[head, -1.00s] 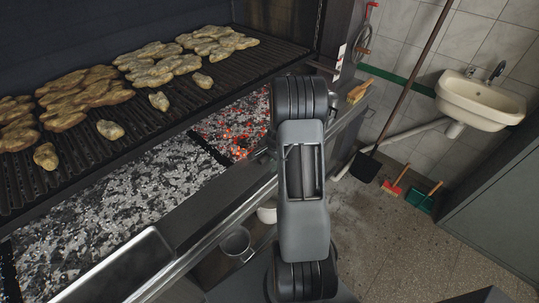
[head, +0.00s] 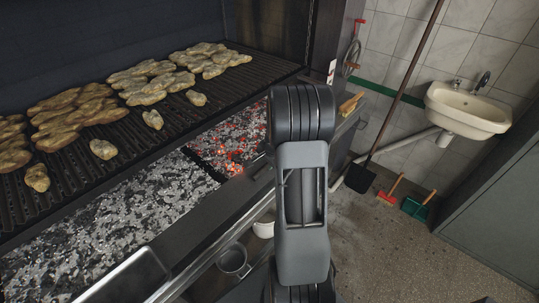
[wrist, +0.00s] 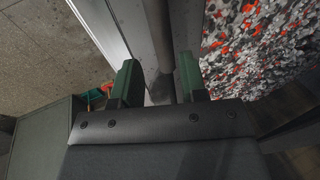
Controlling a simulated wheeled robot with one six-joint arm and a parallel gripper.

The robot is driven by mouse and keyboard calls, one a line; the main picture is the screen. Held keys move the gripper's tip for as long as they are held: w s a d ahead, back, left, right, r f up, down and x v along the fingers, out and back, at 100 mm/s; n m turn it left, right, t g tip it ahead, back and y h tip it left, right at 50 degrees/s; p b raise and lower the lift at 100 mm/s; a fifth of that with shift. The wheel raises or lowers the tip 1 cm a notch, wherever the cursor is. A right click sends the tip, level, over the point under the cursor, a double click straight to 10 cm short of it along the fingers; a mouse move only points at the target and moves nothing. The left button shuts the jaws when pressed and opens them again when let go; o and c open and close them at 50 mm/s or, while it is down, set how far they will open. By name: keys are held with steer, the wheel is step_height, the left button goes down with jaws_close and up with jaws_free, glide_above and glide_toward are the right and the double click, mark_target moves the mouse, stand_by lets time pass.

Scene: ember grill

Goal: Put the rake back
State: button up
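In the head view my arm hides my gripper. In the wrist view my gripper (wrist: 157,84) shows two green fingers, apart.
The grill grate (head: 185,112) carries several pieces of food above embers (head: 232,142). A metal pot (head: 232,260) stands below the grill's front edge. A sink (head: 467,107), a red brush (head: 391,188), a green dustpan (head: 418,207) and a grey cabinet (head: 495,210) are at right. Floor between is clear.

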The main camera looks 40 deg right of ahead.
steer(key=s+a+r+n, duration=0.4)
steer(key=a+r+n, duration=0.2)
steer(key=a+r, duration=0.65)
steer(key=s+a+r+n, duration=0.6)
steer(key=s+a+n, duration=0.3)
steer(key=s+a, duration=0.1)
steer(key=shift+s+a+n+t, duration=0.3)
steer(key=shift+s+a+n, duration=0.1)
steer(key=shift+s, duration=0.35)
steer(key=shift+r, duration=0.1)
